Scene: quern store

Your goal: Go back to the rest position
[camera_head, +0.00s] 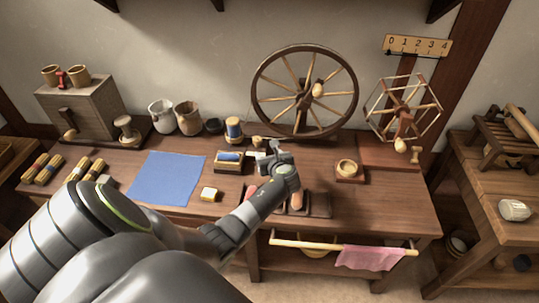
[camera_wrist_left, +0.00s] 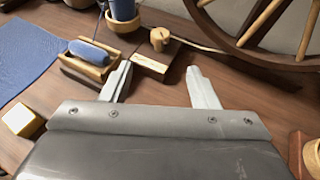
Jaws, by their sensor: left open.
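My left gripper (camera_head: 268,153) is over the middle of the wooden table (camera_head: 375,215), in front of the spinning wheel. In the left wrist view its two pale fingers (camera_wrist_left: 160,82) stand apart with nothing between them. Past the fingertips in that view is a small wooden block with a round peg (camera_wrist_left: 155,52). To their left is a wooden box with a blue roll (camera_wrist_left: 90,60), which also shows in the head view (camera_head: 232,162). My left arm hides part of the table's front. My right gripper is in neither view.
The large spinning wheel (camera_head: 305,90) stands behind the gripper. A blue cloth (camera_head: 165,178) and a small pale block (camera_head: 210,194) lie to the left. A small bowl on a wooden base (camera_head: 348,170) is to the right. A pink cloth (camera_head: 368,257) hangs on the front rail.

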